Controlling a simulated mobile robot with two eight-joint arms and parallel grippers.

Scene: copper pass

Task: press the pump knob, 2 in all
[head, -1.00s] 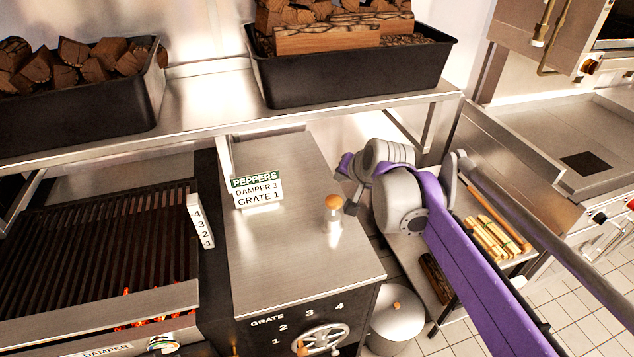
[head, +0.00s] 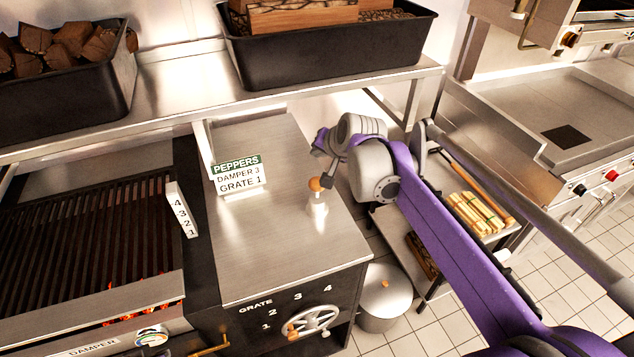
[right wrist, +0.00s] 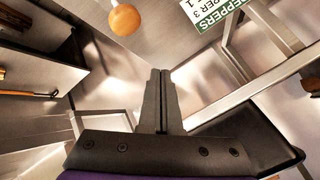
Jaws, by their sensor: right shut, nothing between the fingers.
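The pump knob (head: 316,184) is an orange ball on top of a short silver pump (head: 318,206), which stands upright on the steel counter. My right gripper (head: 328,182) is shut and empty, just right of the knob in the head view. In the right wrist view its two dark fingers (right wrist: 160,74) are together, with the orange knob (right wrist: 125,19) ahead and left of their tips. A small gap shows between the fingers and the knob there. My left gripper is out of view.
A sign card (head: 238,176) reading "PEPPERS, DAMPER 3, GRATE 1" stands left of the pump. A steel shelf (head: 190,108) with black bins of wood (head: 330,55) runs above the back. A grill (head: 90,240) is at left, a grate wheel (head: 314,321) below.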

